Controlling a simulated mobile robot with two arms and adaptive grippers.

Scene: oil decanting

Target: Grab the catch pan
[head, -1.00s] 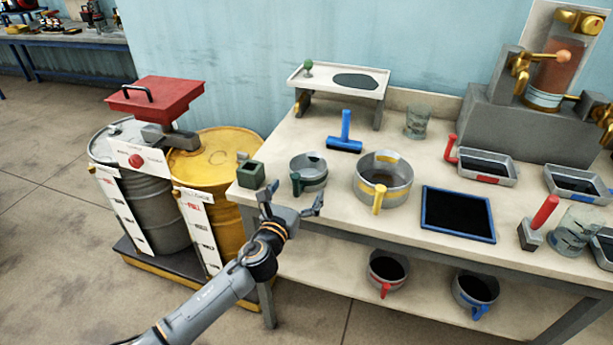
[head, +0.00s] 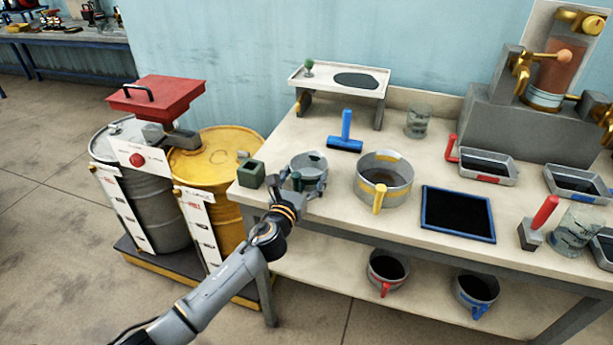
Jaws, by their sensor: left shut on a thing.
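A small round grey pan with a dark green handle (head: 307,162) stands near the table's front left edge. My left gripper (head: 298,183) is at its front, shut on the green handle, which the fingers largely hide. The pan looks level on the table. A larger round pan with a yellow handle (head: 384,182) stands just to the right. Shallow rectangular trays, one with a red handle (head: 487,168) and one with a blue handle (head: 577,184), lie further right. My right gripper is not in view.
A blue squeegee (head: 345,136) lies behind, and a dark blue-rimmed mat (head: 458,214) lies to the right. Red- and blue-handled pans (head: 388,268) sit on the lower shelf. Drums (head: 222,154) stand left.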

